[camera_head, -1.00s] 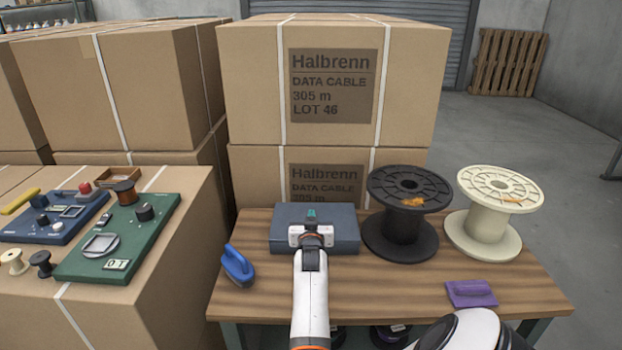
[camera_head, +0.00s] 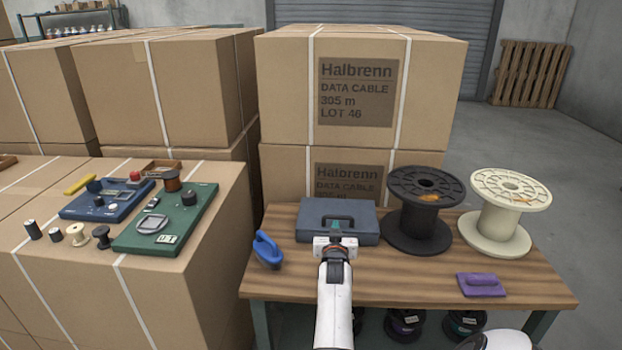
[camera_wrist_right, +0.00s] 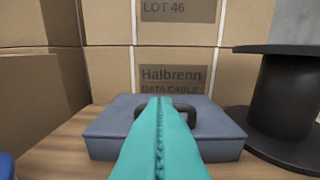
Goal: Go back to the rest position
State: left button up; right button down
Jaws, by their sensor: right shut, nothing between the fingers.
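My right gripper (camera_head: 335,238) is over the wooden bench, in front of a blue-grey case (camera_head: 365,222) with a dark handle. In the right wrist view its teal fingers (camera_wrist_right: 161,135) are together with nothing between them, and they hide part of the case (camera_wrist_right: 225,137). The case lies flat on the bench. My left gripper is not in view.
On the bench (camera_head: 400,281) are a blue-handled tool (camera_head: 267,250), a black spool (camera_head: 418,220), a cream spool (camera_head: 497,212) and a purple tool (camera_head: 480,285). Stacked cartons (camera_head: 290,90) stand behind. Green (camera_head: 190,222) and blue (camera_head: 100,207) panels lie on a carton at left.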

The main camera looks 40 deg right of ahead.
jog(key=shift+f, duration=0.15)
